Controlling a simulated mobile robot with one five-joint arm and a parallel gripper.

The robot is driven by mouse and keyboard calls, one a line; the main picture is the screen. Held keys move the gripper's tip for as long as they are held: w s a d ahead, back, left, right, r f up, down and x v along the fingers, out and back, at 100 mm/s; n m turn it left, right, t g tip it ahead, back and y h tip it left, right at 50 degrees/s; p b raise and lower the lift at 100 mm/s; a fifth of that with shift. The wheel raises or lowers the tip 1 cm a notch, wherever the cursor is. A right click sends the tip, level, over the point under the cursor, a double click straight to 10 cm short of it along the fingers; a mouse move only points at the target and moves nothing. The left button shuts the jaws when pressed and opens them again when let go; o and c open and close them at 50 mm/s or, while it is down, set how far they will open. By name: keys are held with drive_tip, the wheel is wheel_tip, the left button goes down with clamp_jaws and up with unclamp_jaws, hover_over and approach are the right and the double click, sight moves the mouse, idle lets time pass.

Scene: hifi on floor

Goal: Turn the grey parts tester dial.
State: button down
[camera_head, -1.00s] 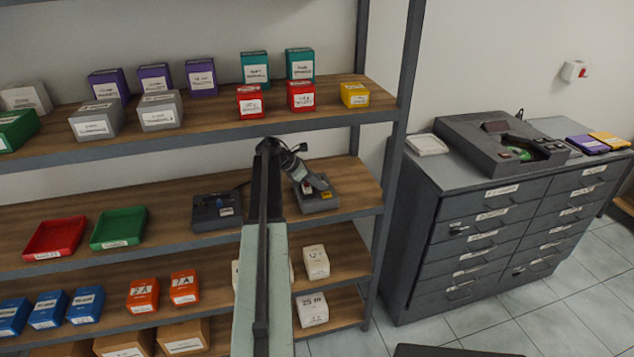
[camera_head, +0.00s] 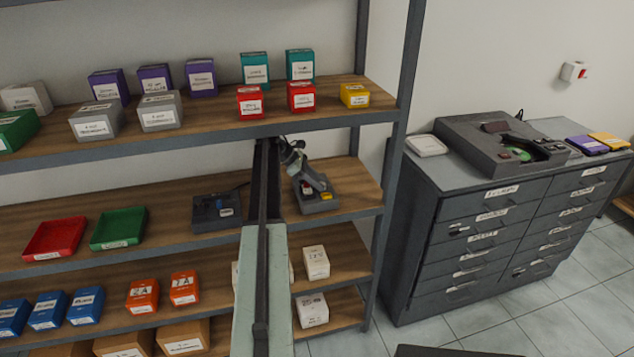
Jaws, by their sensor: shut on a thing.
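The grey parts tester (camera_head: 318,205) is a small dark grey box on the middle shelf, just right of my arm. My gripper (camera_head: 322,187) comes down on its top from the upper left. The jaws are shut on the tester's dial, which is mostly hidden by the gripper.
A darker box device (camera_head: 216,211) sits left of my arm on the same shelf, with a green tray (camera_head: 118,228) and a red tray (camera_head: 55,238) further left. The shelf above (camera_head: 200,128) holds several small boxes. A drawer cabinet (camera_head: 480,235) stands right.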

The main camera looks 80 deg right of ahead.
drive_tip(key=shift+s, duration=0.1)
drive_tip(key=c, duration=1.3)
unclamp_jaws()
drive_tip(key=p+v, duration=0.5)
drive_tip(key=v, duration=0.2)
drive_tip(key=shift+r, duration=0.3)
drive_tip(key=shift+w+r+p, duration=0.15)
drive_tip(key=shift+w+p, duration=0.1)
drive_tip(key=shift+p, duration=0.1)
drive_tip(key=shift+w, duration=0.1)
